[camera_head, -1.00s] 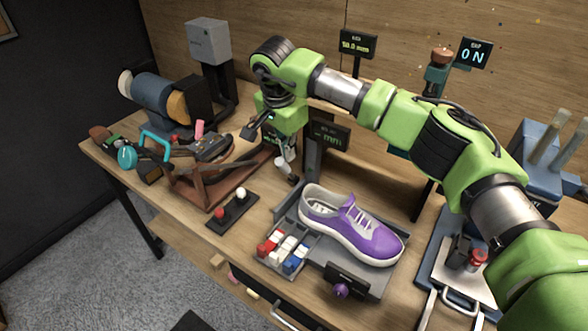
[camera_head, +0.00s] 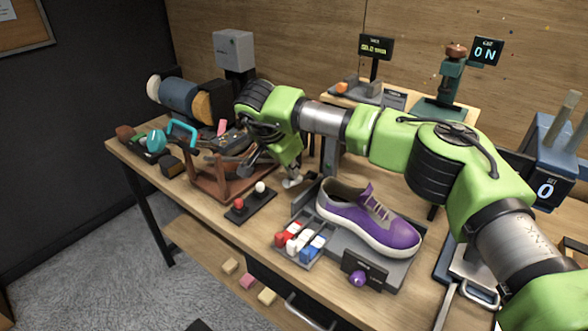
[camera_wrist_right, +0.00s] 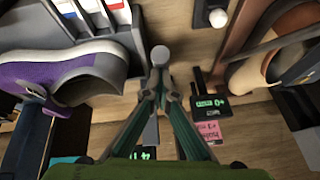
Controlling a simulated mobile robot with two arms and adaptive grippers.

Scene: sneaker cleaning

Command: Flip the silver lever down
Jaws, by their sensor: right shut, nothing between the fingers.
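The silver lever (camera_head: 292,183) shows as a small pale piece just left of the sneaker's heel, below my right wrist. Its rounded grey end (camera_wrist_right: 160,55) shows in the right wrist view, directly in front of the fingertips. My right gripper (camera_wrist_right: 159,78) is shut and empty, its fingers at or very near the lever; I cannot tell whether they touch. In the head view my right gripper (camera_head: 291,172) is partly hidden by its own wrist. The lever's base is hidden. My left gripper is not in view.
A purple sneaker (camera_head: 372,217) sits on a grey stand, right of the lever. A tray of red, white and blue pieces (camera_head: 300,243) and a two-knob black base (camera_head: 250,206) stand in front. A brown wooden rack (camera_head: 213,183) is left. Digital displays (camera_head: 376,47) stand behind.

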